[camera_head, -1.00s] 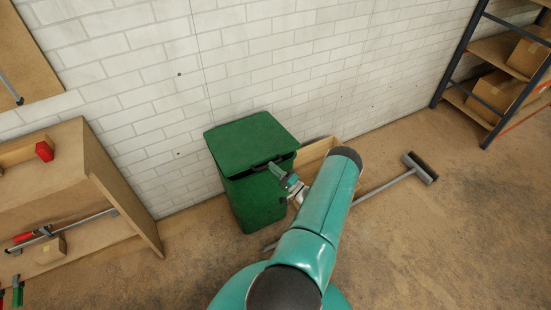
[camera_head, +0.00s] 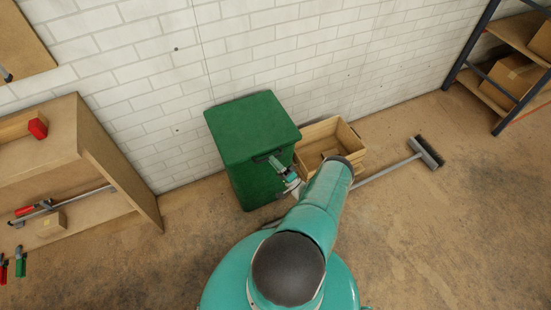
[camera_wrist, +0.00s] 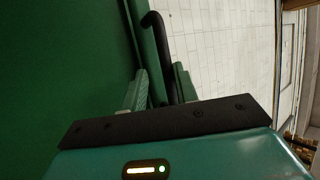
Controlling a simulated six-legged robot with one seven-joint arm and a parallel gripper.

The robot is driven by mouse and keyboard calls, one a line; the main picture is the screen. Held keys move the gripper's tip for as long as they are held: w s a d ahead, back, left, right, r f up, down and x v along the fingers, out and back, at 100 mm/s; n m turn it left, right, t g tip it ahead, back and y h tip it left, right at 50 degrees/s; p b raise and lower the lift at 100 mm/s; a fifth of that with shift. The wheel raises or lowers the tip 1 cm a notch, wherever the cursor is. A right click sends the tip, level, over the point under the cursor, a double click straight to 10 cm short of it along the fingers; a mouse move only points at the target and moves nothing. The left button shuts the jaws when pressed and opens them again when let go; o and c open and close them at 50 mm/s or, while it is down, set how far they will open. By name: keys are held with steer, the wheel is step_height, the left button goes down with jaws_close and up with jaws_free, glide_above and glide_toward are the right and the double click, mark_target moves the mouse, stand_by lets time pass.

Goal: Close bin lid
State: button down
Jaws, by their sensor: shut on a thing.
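The green bin (camera_head: 258,188) stands against the white brick wall. Its green lid (camera_head: 250,128) lies level over the top, with no clear gap showing in the head view. A dark handle (camera_head: 266,157) is on the lid's front edge. My gripper (camera_head: 279,165) is at this front edge, shut on the handle. In the wrist view the dark, hooked handle (camera_wrist: 160,45) runs between the two fingers of my gripper (camera_wrist: 158,88). The bin's green surface (camera_wrist: 60,60) fills the left of that view. The bin's inside is hidden.
A wooden crate (camera_head: 343,136) stands right of the bin, behind my arm. A broom (camera_head: 426,152) lies on the floor further right. A wooden shelf unit (camera_head: 122,175) is at left, and a metal-framed rack (camera_head: 470,60) is at right. Open floor lies front right.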

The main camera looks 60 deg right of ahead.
steer(key=shift+a+f, duration=0.25)
steer(key=shift+f, duration=0.35)
steer(key=c, duration=1.6)
jaws_free()
steer(key=shift+c, duration=0.5)
steer(key=shift+w, duration=0.1)
